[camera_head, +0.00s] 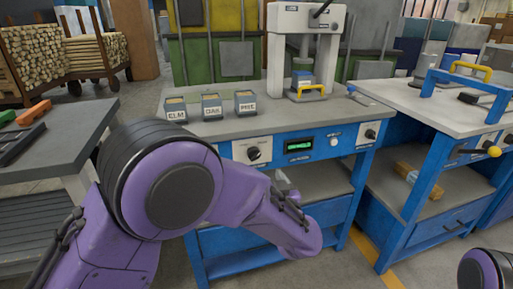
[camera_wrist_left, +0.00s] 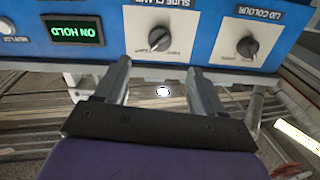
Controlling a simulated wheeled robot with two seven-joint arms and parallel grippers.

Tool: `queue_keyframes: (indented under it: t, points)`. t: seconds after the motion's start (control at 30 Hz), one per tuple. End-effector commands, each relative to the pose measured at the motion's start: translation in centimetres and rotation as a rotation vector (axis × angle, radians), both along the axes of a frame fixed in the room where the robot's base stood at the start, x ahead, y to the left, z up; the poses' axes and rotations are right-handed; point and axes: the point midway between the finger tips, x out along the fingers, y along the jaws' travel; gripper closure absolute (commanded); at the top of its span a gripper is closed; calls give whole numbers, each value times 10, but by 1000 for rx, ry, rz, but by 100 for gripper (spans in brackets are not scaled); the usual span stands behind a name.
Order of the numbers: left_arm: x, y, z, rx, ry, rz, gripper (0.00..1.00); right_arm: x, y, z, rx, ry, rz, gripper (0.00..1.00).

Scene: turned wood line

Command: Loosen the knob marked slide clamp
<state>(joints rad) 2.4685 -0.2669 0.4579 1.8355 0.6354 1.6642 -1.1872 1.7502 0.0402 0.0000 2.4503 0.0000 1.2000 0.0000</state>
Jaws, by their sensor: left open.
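The knob marked slide clamp is a dark round knob on a white plate; in the left wrist view (camera_wrist_left: 159,40) its label is upside down. In the head view the same knob (camera_head: 253,153) appears to be the one left of the green display. My left gripper (camera_wrist_left: 158,68) is open and empty, its two fingers pointing towards the panel below this knob, apart from it. In the head view my purple left arm hides most of that gripper. My right gripper is not in view; only part of my right arm shows at the lower right.
The lid colour knob (camera_wrist_left: 247,47) sits beside the slide clamp knob. The display (camera_wrist_left: 75,32) reads ON HOLD. Another knob (camera_head: 370,133) is at the panel's right end.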

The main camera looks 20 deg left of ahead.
Motion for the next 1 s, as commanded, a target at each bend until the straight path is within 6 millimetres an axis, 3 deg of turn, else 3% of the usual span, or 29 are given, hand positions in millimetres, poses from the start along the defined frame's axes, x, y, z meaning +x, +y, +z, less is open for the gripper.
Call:
queue_keyframes:
  t: [0.43,0.6,0.83,0.87,1.0]
  points:
    - [72,49,-3,-1,1,3,31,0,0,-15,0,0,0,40]
    - [84,57,-2,1,2,1,31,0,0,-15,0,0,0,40]
    - [85,58,-2,2,3,0,31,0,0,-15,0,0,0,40]
    - [85,58,-2,2,3,0,37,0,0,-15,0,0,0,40]
    - [85,58,-2,2,2,0,83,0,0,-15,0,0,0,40]
